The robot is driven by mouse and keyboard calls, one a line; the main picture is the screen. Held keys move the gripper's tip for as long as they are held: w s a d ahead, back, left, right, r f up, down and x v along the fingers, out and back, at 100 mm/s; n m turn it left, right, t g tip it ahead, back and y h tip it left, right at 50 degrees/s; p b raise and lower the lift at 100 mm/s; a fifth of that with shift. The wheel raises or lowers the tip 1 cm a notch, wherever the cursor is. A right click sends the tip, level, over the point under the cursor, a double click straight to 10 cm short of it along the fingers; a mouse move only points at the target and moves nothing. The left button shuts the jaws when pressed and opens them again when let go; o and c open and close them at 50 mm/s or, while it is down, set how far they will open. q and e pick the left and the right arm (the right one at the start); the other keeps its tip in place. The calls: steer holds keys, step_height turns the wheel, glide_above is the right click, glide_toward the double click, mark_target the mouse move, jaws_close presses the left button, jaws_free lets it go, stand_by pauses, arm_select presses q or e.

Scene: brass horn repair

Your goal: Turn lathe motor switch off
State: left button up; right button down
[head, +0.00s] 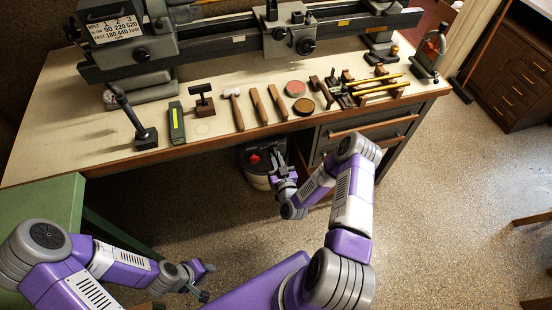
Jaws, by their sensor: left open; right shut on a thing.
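The grey lathe (250,45) stands along the back of the bench, with a speed plate (115,28) on its headstock at the left. My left gripper (208,281) is open and empty at the lower left, over the floor and well away from the lathe.
The bench (60,130) holds a dark post on a block (145,136), a green-yellow box (177,123), a mallet (234,108), round tins (295,88) and a tool rack (375,85). A green table (40,205) is at left.

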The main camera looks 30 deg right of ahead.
steer(key=shift+n, duration=0.4)
steer(key=c, duration=1.1)
jaws_free()
steer(key=p+v, duration=0.1)
steer(key=v, duration=0.6)
steer(key=shift+s, duration=0.3)
